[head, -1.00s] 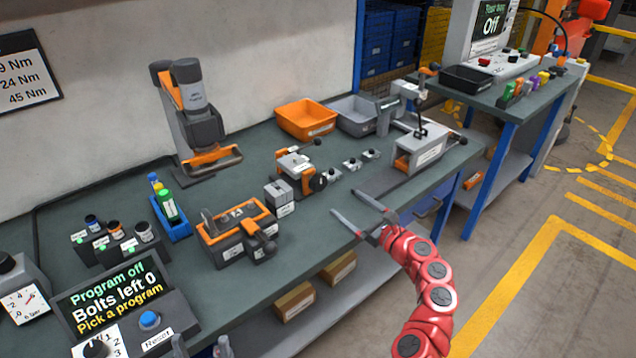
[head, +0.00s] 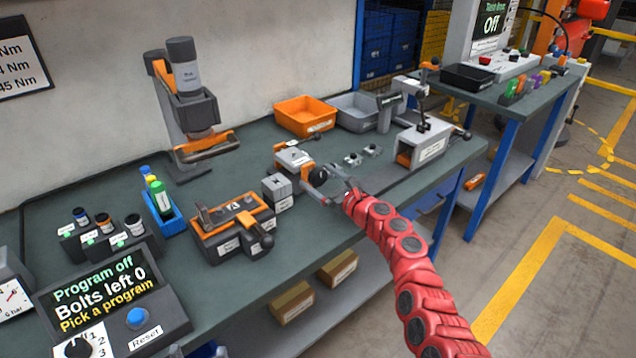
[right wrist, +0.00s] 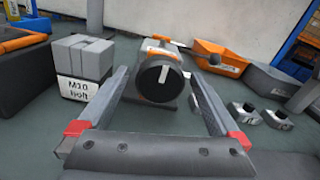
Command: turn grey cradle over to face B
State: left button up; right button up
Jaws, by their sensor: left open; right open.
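The grey cradle (head: 291,157) stands mid-bench with a grey top, orange parts and a round black knob (head: 318,176) at its front end. In the right wrist view the black knob (right wrist: 159,80) faces me, with a pale bar mark across it. My right gripper (head: 338,182) is open in front of the knob; in the right wrist view its fingers (right wrist: 158,85) point either side of the knob, and I cannot tell whether they touch it. The cradle's face letter is not readable. My left gripper (head: 198,351) is open at the bottom edge, mostly cut off.
A grey block marked M10 bolt (right wrist: 84,60) stands just left of the knob. An orange-and-black fixture (head: 232,228) with a plate marked A is further left. Small grey parts (head: 362,156) lie to the right. Orange (head: 304,116) and grey (head: 355,112) bins stand behind.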

jog(key=shift+w+a+r, duration=0.1)
jog(key=shift+w+a, duration=0.15)
jog(key=shift+w, duration=0.1)
jog(key=c, duration=1.4)
jog(key=shift+o, duration=0.2)
jog(key=shift+n, duration=0.3)
jog(key=shift+a+n+b, duration=0.1)
jog(key=shift+n+b, duration=0.35)
jog(key=shift+n, duration=0.45)
jog(key=n+b, duration=0.1)
jog(key=n, duration=0.1)
jog(key=shift+n, duration=0.4)
jog(key=shift+n+b, duration=0.55)
jog(key=shift+n, duration=0.25)
